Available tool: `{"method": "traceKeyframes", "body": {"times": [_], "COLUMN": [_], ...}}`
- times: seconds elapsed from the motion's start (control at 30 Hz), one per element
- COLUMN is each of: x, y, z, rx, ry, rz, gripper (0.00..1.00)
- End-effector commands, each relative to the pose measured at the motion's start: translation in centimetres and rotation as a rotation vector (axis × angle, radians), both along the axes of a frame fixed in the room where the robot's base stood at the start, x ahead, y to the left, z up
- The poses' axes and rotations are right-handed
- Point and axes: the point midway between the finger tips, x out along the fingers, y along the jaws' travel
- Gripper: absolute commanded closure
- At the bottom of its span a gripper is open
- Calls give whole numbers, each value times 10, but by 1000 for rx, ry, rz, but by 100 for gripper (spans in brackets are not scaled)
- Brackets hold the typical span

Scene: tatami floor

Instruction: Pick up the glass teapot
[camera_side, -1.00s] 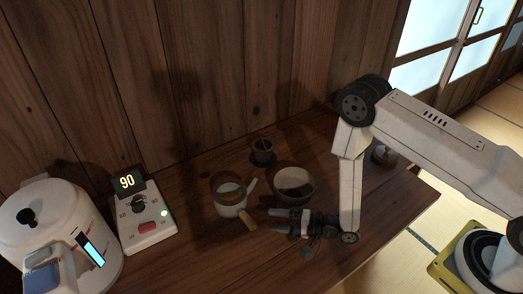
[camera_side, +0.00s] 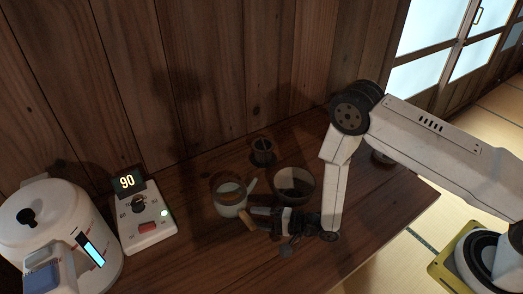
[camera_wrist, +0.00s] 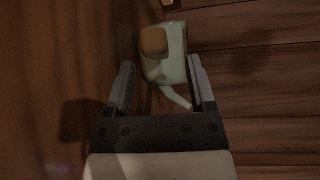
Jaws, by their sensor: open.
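The teapot (camera_side: 229,207) stands on the wooden table, a pale greenish pot with a round dark opening, a short spout and a brown wooden handle (camera_side: 246,221). My gripper (camera_side: 255,218) is low on the near right side of it, open, its fingertips at the handle.
A dark round bowl (camera_side: 306,195) stands close behind my gripper, right of the teapot. A small dark cup (camera_side: 263,152) is behind them. A control box (camera_side: 146,228) reading 90 and a white kettle (camera_side: 35,222) stand at the left. The wooden wall closes the back.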

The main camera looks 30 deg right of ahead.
Motion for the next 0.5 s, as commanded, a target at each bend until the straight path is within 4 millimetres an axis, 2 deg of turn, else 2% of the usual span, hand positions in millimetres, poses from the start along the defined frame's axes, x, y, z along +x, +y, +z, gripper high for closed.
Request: {"method": "traceKeyframes", "body": {"times": [0.2, 0.5], "x": [17, 22], "y": [16, 21], "z": [-3, -4], "rx": [-1, -1], "ry": [-1, 1], "rz": [1, 0], "gripper": [29, 29]}}
